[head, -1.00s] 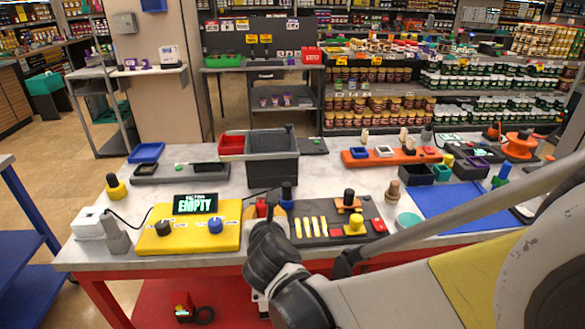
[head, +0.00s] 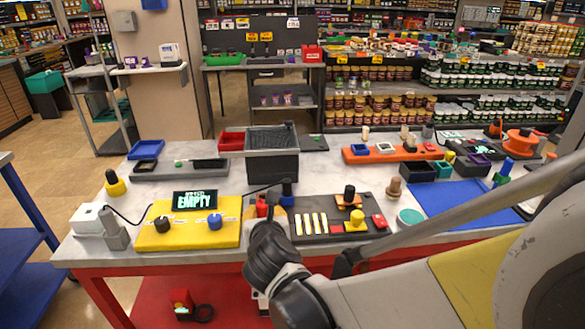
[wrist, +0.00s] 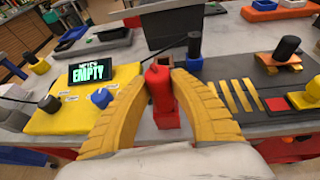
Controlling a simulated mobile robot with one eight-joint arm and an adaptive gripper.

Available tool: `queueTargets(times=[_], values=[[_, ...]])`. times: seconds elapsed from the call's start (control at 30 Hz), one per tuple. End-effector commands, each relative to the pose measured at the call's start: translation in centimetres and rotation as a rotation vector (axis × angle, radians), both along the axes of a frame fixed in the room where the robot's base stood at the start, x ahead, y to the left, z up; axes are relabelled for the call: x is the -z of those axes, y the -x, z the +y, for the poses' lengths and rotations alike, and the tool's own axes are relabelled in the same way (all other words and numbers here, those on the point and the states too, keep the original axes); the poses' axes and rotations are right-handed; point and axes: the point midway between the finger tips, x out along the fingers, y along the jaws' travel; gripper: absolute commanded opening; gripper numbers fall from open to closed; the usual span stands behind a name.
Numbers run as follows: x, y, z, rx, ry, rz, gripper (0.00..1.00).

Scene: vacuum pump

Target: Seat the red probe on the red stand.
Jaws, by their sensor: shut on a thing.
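The red probe (wrist: 158,86) stands roughly upright between the two yellow fingers of my gripper (wrist: 160,78) in the wrist view. The fingers are shut on it. In the head view, the red probe (head: 262,206) shows as a small red shape just above my gripper (head: 266,214), at the bench's front edge. A darker red block, apparently the red stand (wrist: 171,119), shows just below and to the right of the probe. The probe overlaps it in the picture; I cannot tell whether they touch.
A yellow panel (head: 188,236) with an "EMPTY" display (head: 195,200) is to the left. A dark slotted board (head: 325,233) is to the right. A grey bin (head: 272,166) stands behind.

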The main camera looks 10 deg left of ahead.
Motion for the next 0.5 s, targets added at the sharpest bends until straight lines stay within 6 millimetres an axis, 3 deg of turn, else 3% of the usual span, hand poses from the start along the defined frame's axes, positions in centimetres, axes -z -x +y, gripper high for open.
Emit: queueTargets(times=[0.33,0.37,0.4,0.43,0.5], values=[[0.04,0.0,0.0,0.0,0.0,0.0,0.0],[0.04,0.0,0.0,0.0,0.0,0.0,0.28],[0.04,0.0,0.0,0.0,0.0,0.0,0.41],[0.04,0.0,0.0,0.0,0.0,0.0,0.48],[0.04,0.0,0.0,0.0,0.0,0.0,0.48]])
